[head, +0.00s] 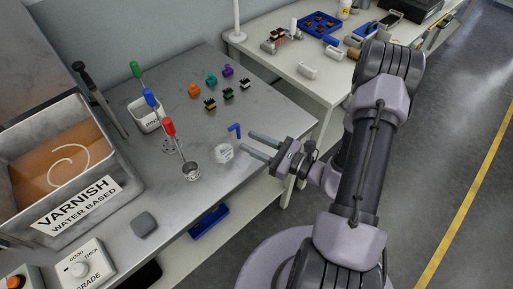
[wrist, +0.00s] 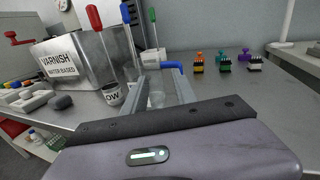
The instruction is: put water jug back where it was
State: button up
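The water jug (head: 222,154) is a small clear vessel with a blue angled handle (head: 235,131). It stands on the grey metal bench near its front edge. In the wrist view the clear jug (wrist: 157,92) shows between and beyond my fingers, with the blue handle (wrist: 174,66) at the right fingertip. My gripper (head: 245,142) is open, its two fingers pointing left at the jug from the bench's edge side. In the wrist view the fingers (wrist: 159,76) are spread apart. Whether a finger touches the jug or handle I cannot tell.
A small cup (head: 191,171) with a red-handled tool stands left of the jug. A rinse cup (head: 146,115), a varnish tank (head: 75,170) and a grey block (head: 144,225) are farther left. Several coloured connectors (head: 211,104) lie behind. A white table (head: 285,55) adjoins at the back.

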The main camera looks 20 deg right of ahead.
jog(key=s+a+r+n+g+y, duration=0.4)
jog(key=s+a+r+n+g, duration=0.1)
jog(key=a+r+n+g, duration=0.5)
jog(key=s+a+r+n+g+h, duration=0.3)
jog(key=s+a+n+g+h, duration=0.2)
jog(key=s+n, duration=0.35)
jog(key=s+d+r+n+t+h, duration=0.3)
jog(key=d+r+n+t+h, duration=0.2)
jog(key=r+t+h, duration=0.1)
jog(key=shift+d+r+h, duration=0.4)
jog(key=shift+r+h, duration=0.15)
jog(key=shift+h, duration=0.25)
